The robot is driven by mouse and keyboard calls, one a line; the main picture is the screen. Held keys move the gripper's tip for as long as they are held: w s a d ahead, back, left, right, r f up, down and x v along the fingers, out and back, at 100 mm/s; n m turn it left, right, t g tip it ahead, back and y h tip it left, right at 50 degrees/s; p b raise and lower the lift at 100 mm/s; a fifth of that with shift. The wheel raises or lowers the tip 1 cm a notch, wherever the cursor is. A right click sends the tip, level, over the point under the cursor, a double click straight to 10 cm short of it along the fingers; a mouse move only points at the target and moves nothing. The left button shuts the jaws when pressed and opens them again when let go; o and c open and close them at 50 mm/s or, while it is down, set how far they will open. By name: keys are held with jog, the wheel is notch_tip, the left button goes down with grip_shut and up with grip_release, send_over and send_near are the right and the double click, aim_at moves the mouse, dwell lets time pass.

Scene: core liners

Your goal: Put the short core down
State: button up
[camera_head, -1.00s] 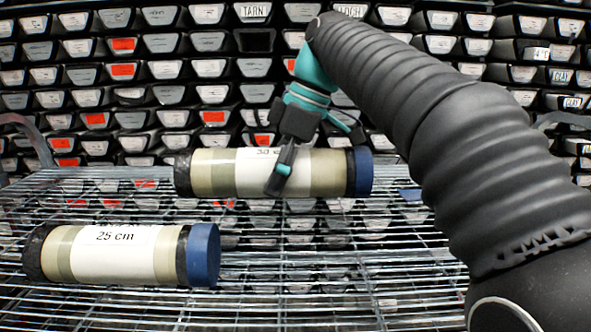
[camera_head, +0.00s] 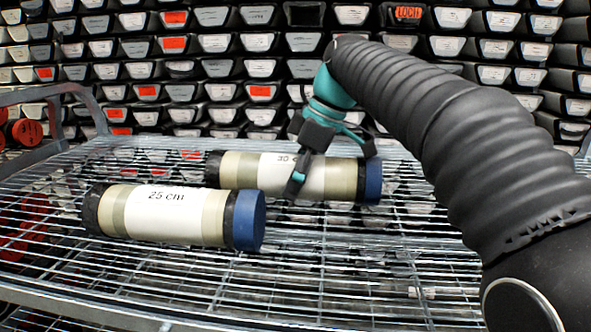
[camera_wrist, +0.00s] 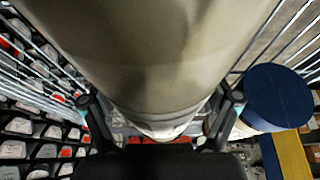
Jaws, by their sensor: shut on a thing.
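A beige core with a white label reading "30 c…" (camera_head: 343,179) and a blue cap lies level above or on the wire shelf in the head view; I cannot tell whether it touches the wires. My gripper (camera_head: 297,184) is shut around its middle from above. In the wrist view the held core (camera_wrist: 150,55) fills the upper middle, between the two fingers of my gripper (camera_wrist: 160,112). A second core labelled "25 cm" (camera_head: 160,214), also blue-capped, lies on the shelf in front and to the left, apart from my gripper. A blue cap (camera_wrist: 278,97) shows at the right in the wrist view.
The wire shelf (camera_head: 330,270) has bare room at the front and right. A raised metal rail (camera_head: 45,93) bounds its left side. Racks of labelled black trays (camera_head: 215,45) fill the background. Red-capped items (camera_head: 25,132) show at the far left.

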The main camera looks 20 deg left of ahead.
aim_at(318, 156)
dwell(0.4)
jog(key=o, duration=1.6)
jog(key=shift+f, duration=0.1)
jog(key=shift+c, duration=0.2)
jog(key=p+v, duration=0.3)
jog(key=v, duration=0.7)
jog(key=shift+d+r, duration=0.1)
jog(key=shift+r, duration=0.15)
jog(key=shift+v, duration=0.8)
jog(key=shift+d, duration=0.1)
